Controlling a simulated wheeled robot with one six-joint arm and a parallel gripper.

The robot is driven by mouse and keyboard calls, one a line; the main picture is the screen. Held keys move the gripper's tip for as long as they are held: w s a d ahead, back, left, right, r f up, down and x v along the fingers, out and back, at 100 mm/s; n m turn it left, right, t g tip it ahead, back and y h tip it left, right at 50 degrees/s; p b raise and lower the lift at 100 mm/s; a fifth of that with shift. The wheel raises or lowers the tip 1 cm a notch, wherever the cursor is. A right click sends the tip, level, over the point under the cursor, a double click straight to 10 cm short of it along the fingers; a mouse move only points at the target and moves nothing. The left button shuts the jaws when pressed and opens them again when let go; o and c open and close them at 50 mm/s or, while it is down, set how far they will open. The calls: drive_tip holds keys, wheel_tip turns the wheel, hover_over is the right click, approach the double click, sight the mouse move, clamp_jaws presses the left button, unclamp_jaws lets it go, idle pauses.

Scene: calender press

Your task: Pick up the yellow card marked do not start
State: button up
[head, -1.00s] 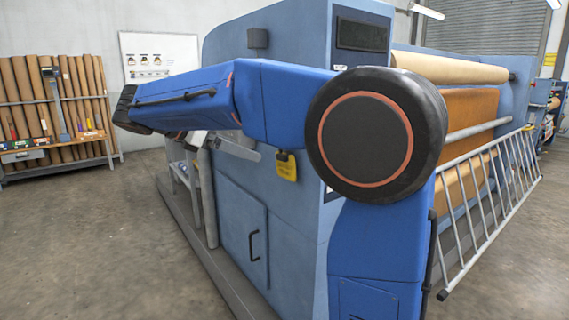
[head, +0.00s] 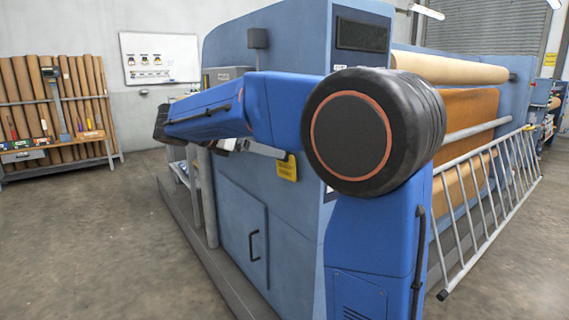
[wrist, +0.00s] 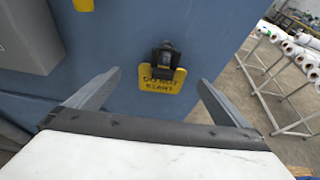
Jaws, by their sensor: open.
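The yellow card (wrist: 158,86) reads "DO NOT START" in the wrist view. It hangs from a dark clip or holder (wrist: 166,58) on the blue side panel of the press, and this covers its upper middle. In the head view the card (head: 287,168) shows small on the machine's side. My gripper (wrist: 160,83) is open and empty, with its two grey fingers apart. The card appears between and beyond the fingertips, with no contact visible. In the head view my gripper (head: 236,146) is partly hidden behind my arm.
The blue press (head: 295,235) fills the middle, with a silver guard rail (head: 490,195) at its right. A grey box (wrist: 25,35) sits on the panel at upper left in the wrist view. White rolls on a rack (wrist: 290,48) stand at right. Floor at left is open.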

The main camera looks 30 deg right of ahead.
sight(286, 167)
drive_tip(key=x, duration=0.6)
drive_tip(key=shift+s+f, duration=0.2)
drive_tip(key=shift+s, duration=0.15)
drive_tip(key=shift+c, duration=0.6)
drive_tip(key=c, duration=1)
